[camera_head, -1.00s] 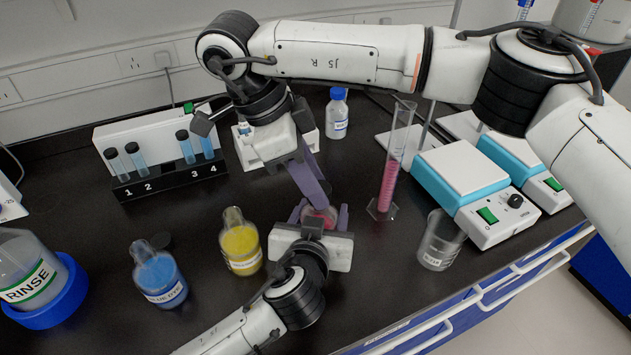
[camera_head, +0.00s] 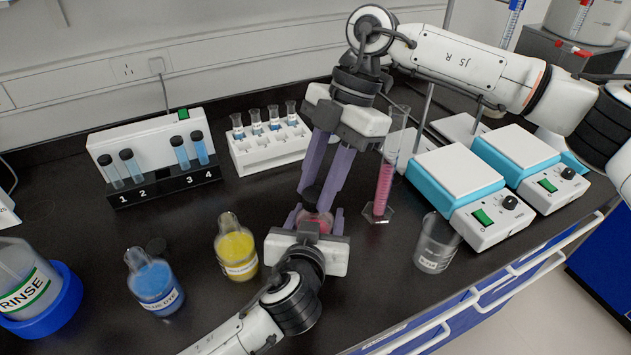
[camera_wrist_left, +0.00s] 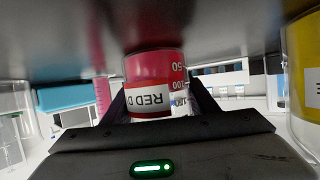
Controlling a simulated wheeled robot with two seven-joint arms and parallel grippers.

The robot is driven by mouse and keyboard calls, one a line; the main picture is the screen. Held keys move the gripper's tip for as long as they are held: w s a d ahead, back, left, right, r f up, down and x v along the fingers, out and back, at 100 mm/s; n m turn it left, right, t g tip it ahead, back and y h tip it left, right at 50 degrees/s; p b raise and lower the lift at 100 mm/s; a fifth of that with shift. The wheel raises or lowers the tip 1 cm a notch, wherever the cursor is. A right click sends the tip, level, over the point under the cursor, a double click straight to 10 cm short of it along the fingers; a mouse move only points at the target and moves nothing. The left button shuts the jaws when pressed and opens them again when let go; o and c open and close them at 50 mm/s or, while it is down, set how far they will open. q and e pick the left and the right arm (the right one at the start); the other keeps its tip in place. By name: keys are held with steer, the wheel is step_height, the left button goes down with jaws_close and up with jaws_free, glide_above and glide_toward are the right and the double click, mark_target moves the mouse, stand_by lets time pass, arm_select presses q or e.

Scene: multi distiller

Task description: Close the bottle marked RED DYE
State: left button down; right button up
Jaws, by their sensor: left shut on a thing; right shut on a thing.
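The RED DYE bottle (camera_head: 319,219) stands on the dark bench at the centre, mostly hidden by my grippers. My left gripper (camera_head: 318,222) is shut around its body from the front. The left wrist view shows the bottle's red body and RED label (camera_wrist_left: 150,98) between the fingers. My right gripper (camera_head: 314,196) reaches down from above, its long purple fingers shut on a small dark cap (camera_head: 311,194) over the bottle's top. I cannot tell whether the cap is seated on the neck, which is hidden.
A measuring cylinder (camera_head: 383,185) and beaker (camera_head: 436,244) stand to the right. A white rack (camera_head: 268,150) is behind.

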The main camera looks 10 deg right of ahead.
steer(key=m, duration=0.2)
steer(key=m+t, duration=0.1)
steer(key=m, duration=0.1)
steer(key=m+t, duration=0.1)
steer(key=shift+s+d+m, duration=0.1)
steer(key=shift+s+m, duration=0.15)
steer(key=shift+m, duration=0.15)
steer(key=m+t, duration=0.1)
steer(key=m, duration=0.2)
steer(key=shift+m+t, duration=0.4)
steer(key=o, duration=1)
steer(key=shift+r, duration=0.1)
